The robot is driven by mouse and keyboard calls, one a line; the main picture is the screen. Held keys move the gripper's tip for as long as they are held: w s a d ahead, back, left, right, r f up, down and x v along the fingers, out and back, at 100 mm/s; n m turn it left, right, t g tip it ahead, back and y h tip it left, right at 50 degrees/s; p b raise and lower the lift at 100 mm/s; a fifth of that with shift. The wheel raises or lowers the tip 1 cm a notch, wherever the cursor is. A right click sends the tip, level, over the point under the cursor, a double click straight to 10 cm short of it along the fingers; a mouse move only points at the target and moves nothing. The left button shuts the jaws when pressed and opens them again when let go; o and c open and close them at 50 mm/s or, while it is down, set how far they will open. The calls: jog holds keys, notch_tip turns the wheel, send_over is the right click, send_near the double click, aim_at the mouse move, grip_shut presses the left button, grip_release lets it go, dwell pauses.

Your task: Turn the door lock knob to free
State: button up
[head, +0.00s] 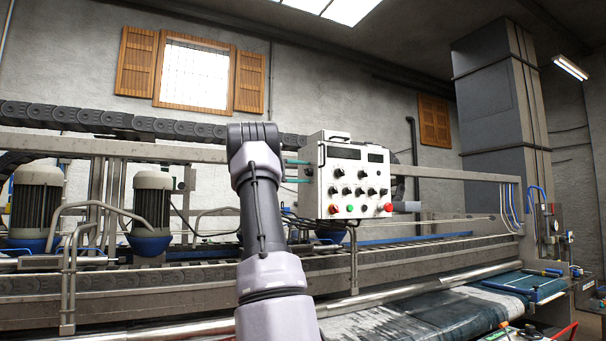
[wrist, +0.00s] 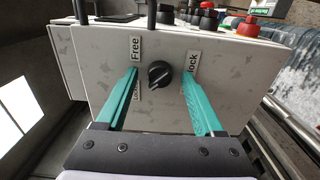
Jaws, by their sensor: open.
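The door lock knob (wrist: 159,75) is a round black knob on the side face of a white control box (head: 347,177). In the wrist view a "Free" label (wrist: 135,47) is up and left of it, and a "Lock" label (wrist: 193,62) is to its right. My gripper (wrist: 160,71) is open, its teal fingers on either side of the knob with gaps between. I cannot tell whether the fingertips touch the box face. In the head view my gripper (head: 301,171) reaches the box's left side, where the knob is hidden. The knob's exact pointing direction is unclear.
Another label (wrist: 137,95) is partly covered by the left finger. A long machine with rails and motors (head: 152,205) runs behind and below the box.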

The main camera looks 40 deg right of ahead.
grip_shut()
jog(key=shift+m, duration=8.8)
grip_release()
